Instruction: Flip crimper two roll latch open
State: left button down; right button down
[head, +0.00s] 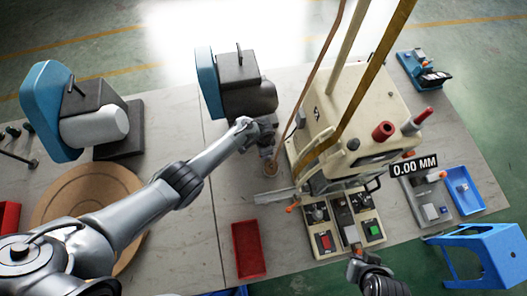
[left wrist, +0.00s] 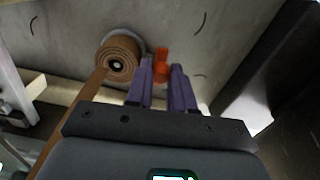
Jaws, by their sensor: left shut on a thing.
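The roll, a wound brown-copper coil (left wrist: 119,58) with a pale hub, sits on a grey panel in the left wrist view. An orange latch-like piece (left wrist: 161,63) stands just to its right. My left gripper (left wrist: 163,80) has its purple fingers closed around the lower end of this orange piece. The cream machine (head: 345,110) has a 0.00 MM display. My right gripper (head: 356,258) is at the bottom, in front of this machine; its fingers are unclear.
A blue-and-dark machine (head: 238,85) stands close behind my left gripper, and a similar one (head: 85,115) stands farther left. A red tray (head: 248,250) lies at the front. A blue bin (head: 466,190) is at the right. Brown and ochre strips rise above the cream machine.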

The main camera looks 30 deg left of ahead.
dwell(0.5)
pick_arm(q)
jog(key=c, duration=1)
grip_release()
jog(key=shift+r, duration=0.1)
jog(key=shift+r, duration=0.25)
jog(key=shift+r+p, duration=1.9)
jog(key=shift+r, duration=3.2)
